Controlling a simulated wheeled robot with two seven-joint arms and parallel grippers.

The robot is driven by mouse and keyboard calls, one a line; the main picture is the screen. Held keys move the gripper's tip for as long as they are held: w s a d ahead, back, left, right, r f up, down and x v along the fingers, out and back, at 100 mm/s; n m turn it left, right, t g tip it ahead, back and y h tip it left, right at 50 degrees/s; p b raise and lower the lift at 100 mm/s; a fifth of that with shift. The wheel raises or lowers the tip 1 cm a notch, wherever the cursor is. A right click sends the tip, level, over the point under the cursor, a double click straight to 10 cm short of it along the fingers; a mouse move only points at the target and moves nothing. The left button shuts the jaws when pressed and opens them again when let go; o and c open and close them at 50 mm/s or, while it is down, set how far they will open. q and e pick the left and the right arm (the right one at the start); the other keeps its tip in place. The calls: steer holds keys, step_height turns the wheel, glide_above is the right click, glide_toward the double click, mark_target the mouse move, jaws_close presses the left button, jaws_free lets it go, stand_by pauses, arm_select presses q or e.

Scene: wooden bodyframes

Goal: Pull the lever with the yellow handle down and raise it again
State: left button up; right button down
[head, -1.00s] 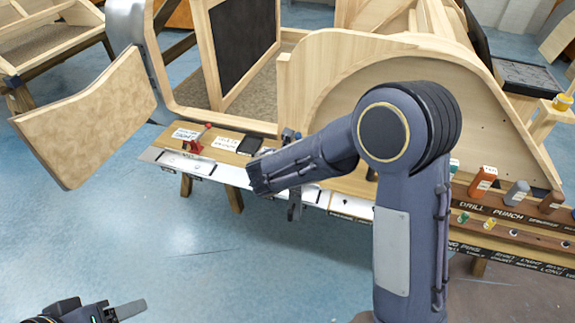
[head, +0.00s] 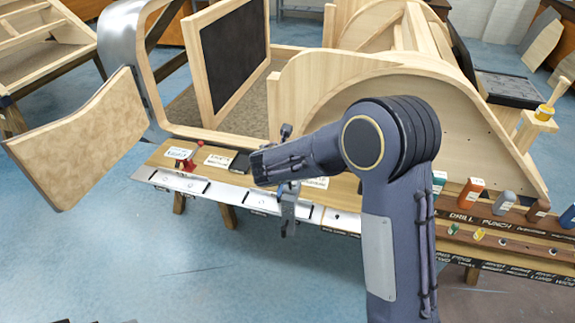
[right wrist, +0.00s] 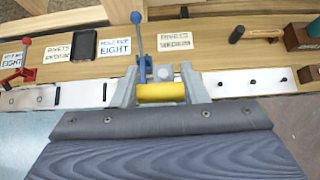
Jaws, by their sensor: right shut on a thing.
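In the right wrist view the yellow handle (right wrist: 162,92) lies crosswise between the grey fingers of my right gripper (right wrist: 160,88), which is shut on it. A blue lever arm (right wrist: 140,42) with a round knob stands upright just behind the handle, at the bench's front edge. In the head view the knob (head: 286,131) shows above my right forearm, which hides the handle. Only slivers of my left gripper (head: 95,321) show at the bottom left edge; its jaws cannot be made out.
A red clamp (head: 188,162), paper labels and a dark phone-like block (head: 239,163) sit on the bench to the left. A wooden frame (head: 400,100) rises behind. The blue floor in front is clear.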

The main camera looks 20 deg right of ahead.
steer(key=shift+d, duration=0.2)
steer(key=c, duration=0.8)
jaws_free()
steer(key=shift+w+f, duration=0.1)
steer(key=shift+c, duration=0.2)
steer(key=shift+a, duration=0.1)
steer(key=shift+s+a+r, duration=0.25)
steer(key=shift+s+r, duration=0.05)
steer(key=shift+r, duration=0.05)
steer(key=b+v, duration=0.1)
steer(key=v, duration=0.6)
steer(key=shift+d, duration=0.15)
